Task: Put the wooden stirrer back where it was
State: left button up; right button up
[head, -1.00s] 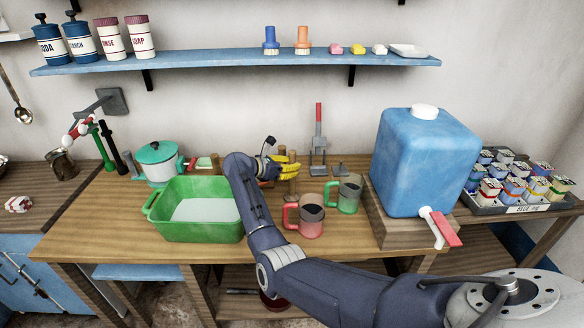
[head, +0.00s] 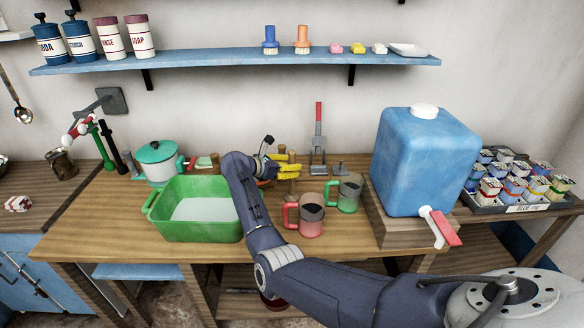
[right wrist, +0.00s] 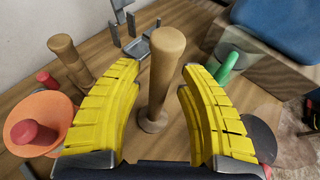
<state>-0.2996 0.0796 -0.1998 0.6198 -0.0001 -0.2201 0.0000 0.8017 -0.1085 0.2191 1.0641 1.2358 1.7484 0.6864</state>
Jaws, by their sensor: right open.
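An upright, pale wooden stick with a rounded top, which looks like the wooden stirrer (right wrist: 163,75), stands on a round wooden foot in the right wrist view. My right gripper (right wrist: 160,105) is open, with one yellow finger on each side of the stick and a visible gap to both. In the head view, my right gripper (head: 288,168) is at the back of the wooden table, behind the mugs. The stick is partly hidden by the fingers there. A second wooden piece (right wrist: 70,60) stands to the left in the wrist view. My left gripper is not in view.
A red mug (head: 311,222) and a green mug (head: 349,194) stand in front of the gripper. A green basin (head: 195,231) is left, a blue water tank (head: 424,165) right.

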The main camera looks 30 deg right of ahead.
jog(key=v, duration=1.1)
jog(key=shift+a+r, duration=0.15)
jog(key=shift+a, duration=0.05)
